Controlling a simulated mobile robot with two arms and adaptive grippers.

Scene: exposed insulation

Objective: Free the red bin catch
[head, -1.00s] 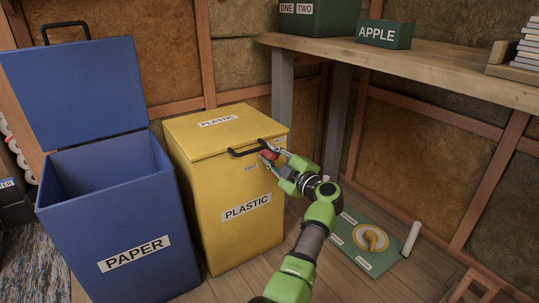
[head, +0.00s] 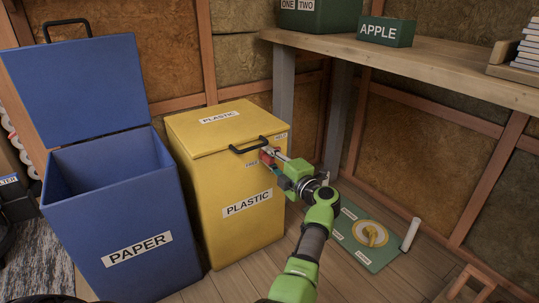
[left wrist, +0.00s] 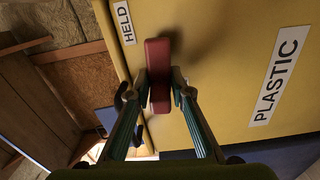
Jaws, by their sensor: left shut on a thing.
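The red catch (head: 267,156) is on the front of the yellow PLASTIC bin (head: 238,235), just below the black lid handle (head: 261,145). My left gripper (head: 270,161) reaches it from the right and is shut on it. In the left wrist view the red catch (left wrist: 159,75) is a long block between both fingers, with the HELD label (left wrist: 124,22) beyond its upper end. A FREE label (head: 251,164) is left of the catch in the head view, and the HELD label (head: 280,137) is above right. The yellow lid (head: 218,120) is down. My right gripper is out of view.
The blue PAPER bin (head: 120,262) stands left, its lid (head: 75,95) raised. A wooden bench (head: 450,75) with green boxes is behind and right. A green board (head: 350,235) with a yellow dial (head: 371,235) lies on the floor right of my arm.

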